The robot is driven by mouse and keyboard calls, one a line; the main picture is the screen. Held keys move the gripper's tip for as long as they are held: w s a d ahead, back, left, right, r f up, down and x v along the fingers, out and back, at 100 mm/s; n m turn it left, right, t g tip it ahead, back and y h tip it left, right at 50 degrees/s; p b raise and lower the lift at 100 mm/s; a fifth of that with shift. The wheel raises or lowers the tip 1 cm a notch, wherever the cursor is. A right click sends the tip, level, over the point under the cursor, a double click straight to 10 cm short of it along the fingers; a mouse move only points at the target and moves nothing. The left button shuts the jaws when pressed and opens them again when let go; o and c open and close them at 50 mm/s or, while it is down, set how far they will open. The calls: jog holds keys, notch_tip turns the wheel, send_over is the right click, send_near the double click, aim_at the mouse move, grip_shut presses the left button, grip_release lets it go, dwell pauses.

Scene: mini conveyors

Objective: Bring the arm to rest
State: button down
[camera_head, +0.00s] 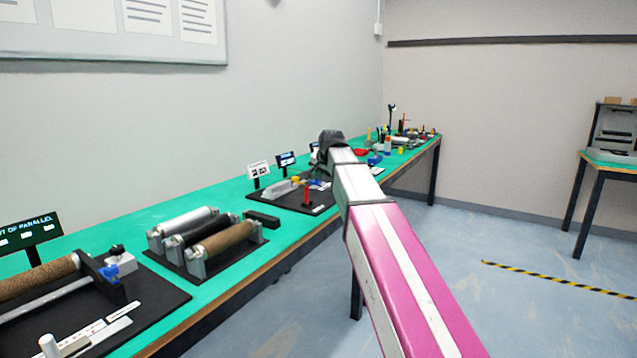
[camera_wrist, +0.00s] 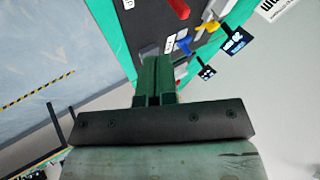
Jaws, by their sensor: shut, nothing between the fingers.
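My arm, pink and white, reaches out over the green bench (camera_head: 165,212) in the head view, with its dark end near the middle of the picture. In the wrist view my gripper (camera_wrist: 155,64) has its two green-grey fingers close together, shut and empty. Beyond the fingertips is a black board (camera_wrist: 150,22) with a red handle (camera_wrist: 178,8), a yellow part and a blue part. The head view does not show the fingertips clearly.
Rollers (camera_head: 205,238) on black boards, small signs (camera_head: 286,160) and, farther along, several tools (camera_head: 405,132) occupy the bench. A second table (camera_head: 610,160) stands at the far right. The blue floor (camera_head: 510,250) between is open, with a yellow-black stripe.

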jog(key=s+d+f+n+g, duration=0.2)
jog(key=s+d+f, duration=0.1)
jog(key=s+f, duration=0.7)
jog(key=s+d+f+n+g+h, duration=0.1)
jog(key=s+d+f+g, duration=0.2)
jog(key=s+f, duration=0.7)
jog(key=s+d+f+n+g+h, duration=0.1)
jog(key=s+d+f, duration=0.4)
jog(key=f, duration=1.7)
jog(key=s+n+g, duration=0.1)
jog(key=s, duration=0.4)
jog(key=shift+s+d+n, duration=0.15)
jog(key=shift+d+n, duration=0.1)
jog(key=shift+n, duration=0.05)
